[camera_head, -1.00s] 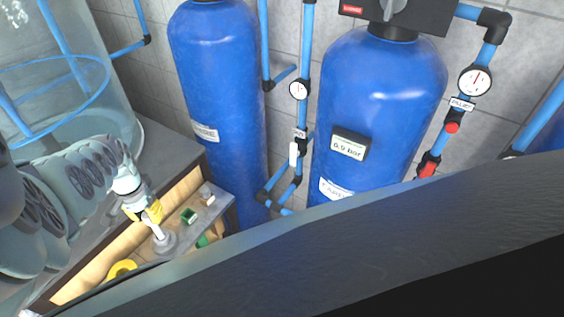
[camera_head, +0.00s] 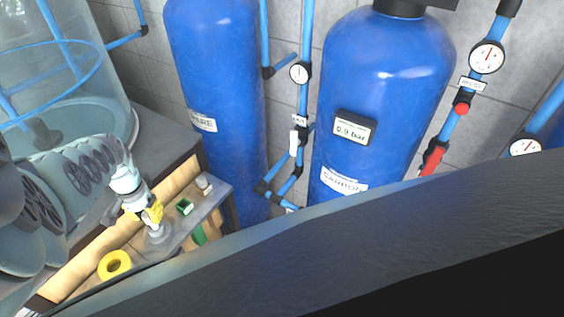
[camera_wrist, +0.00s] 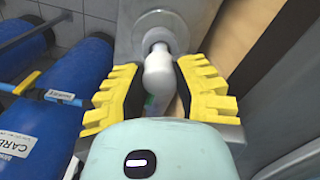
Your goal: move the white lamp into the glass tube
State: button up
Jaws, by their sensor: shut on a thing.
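The white lamp (camera_wrist: 158,74) is between the yellow fingers of my gripper (camera_wrist: 160,92) in the wrist view, and the gripper is shut on it. The lamp's narrow far end overlaps the round clear glass tube (camera_wrist: 177,22); I cannot tell how far inside it is. In the head view my gripper (camera_head: 152,213) is right above the glass tube (camera_head: 158,236), which stands on the grey shelf. The fingers hide most of the lamp there.
The grey shelf (camera_head: 196,217) also carries a small green box (camera_head: 184,207) and a small pale item (camera_head: 203,183). A yellow ring (camera_head: 114,265) lies at lower left. Blue tanks (camera_head: 218,100) and pipes stand behind the shelf.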

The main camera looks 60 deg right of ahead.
jog(key=shift+f, duration=0.25)
jog(key=shift+f+b, duration=1.05)
jog(key=shift+b, duration=0.25)
jog(key=o, duration=1.4)
jog(key=shift+r, duration=0.15)
notch_tip(320, 180, up, 8)
jog(key=p, duration=0.8)
